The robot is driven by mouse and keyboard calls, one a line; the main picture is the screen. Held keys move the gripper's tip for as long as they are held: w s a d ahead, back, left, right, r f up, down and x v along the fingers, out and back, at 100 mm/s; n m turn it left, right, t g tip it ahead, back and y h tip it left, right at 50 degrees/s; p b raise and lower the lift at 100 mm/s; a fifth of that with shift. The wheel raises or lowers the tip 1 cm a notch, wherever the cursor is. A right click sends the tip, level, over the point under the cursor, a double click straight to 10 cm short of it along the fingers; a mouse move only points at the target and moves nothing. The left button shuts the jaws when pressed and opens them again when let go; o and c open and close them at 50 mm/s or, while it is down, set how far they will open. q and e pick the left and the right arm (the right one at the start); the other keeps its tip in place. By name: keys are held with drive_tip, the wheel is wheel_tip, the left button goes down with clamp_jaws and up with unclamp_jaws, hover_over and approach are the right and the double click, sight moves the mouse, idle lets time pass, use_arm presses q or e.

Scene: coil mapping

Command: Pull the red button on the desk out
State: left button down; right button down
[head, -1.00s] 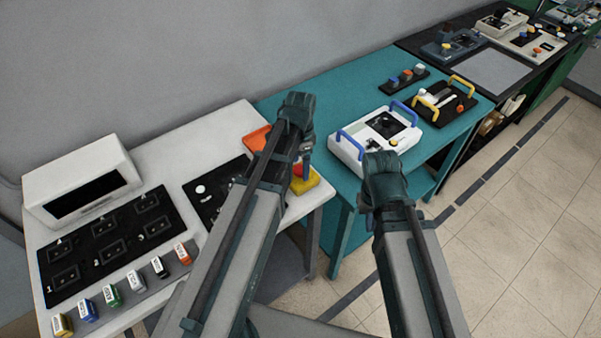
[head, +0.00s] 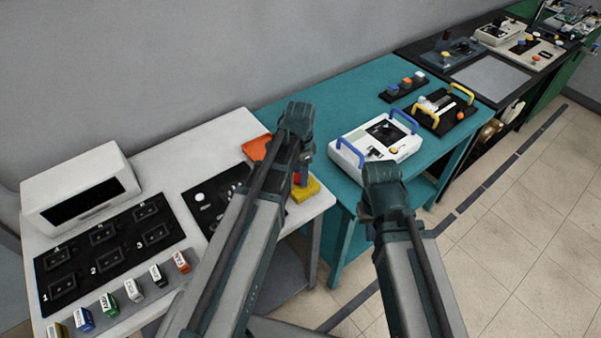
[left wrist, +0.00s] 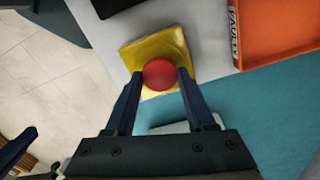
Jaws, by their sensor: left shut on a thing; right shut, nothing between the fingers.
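The red button (left wrist: 160,75) sits on a yellow base (left wrist: 148,50) on the white desk. My left gripper (left wrist: 160,86) is shut on the red button, with one finger on either side of it in the left wrist view. In the head view, my left gripper (head: 301,168) is at the desk's right end and hides most of the button; the yellow base (head: 306,190) shows beside it. My right gripper (head: 384,185) is empty over the near edge of the teal table; its fingers are hidden behind its own wrist in the head view.
An orange tray (left wrist: 280,40) lies beside the yellow base. The white desk (head: 170,160) also carries a black slot panel (head: 118,240) and several coloured blocks. The teal table (head: 330,95) holds a white device with blue handles (head: 400,150).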

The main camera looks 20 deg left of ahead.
use_arm(q)
wheel_tip(320, 180, up, 2)
drive_tip(key=shift+r+p, duration=0.1)
drive_tip(key=shift+p, duration=1)
drive_tip(key=shift+w, duration=0.1)
drive_tip(key=shift+c, duration=1.2)
unclamp_jaws()
wheel_tip(320, 180, up, 14)
drive_tip(key=p, duration=1.3)
drive_tip(key=shift+f+p, duration=0.2)
drive_tip(key=shift+p, duration=0.1)
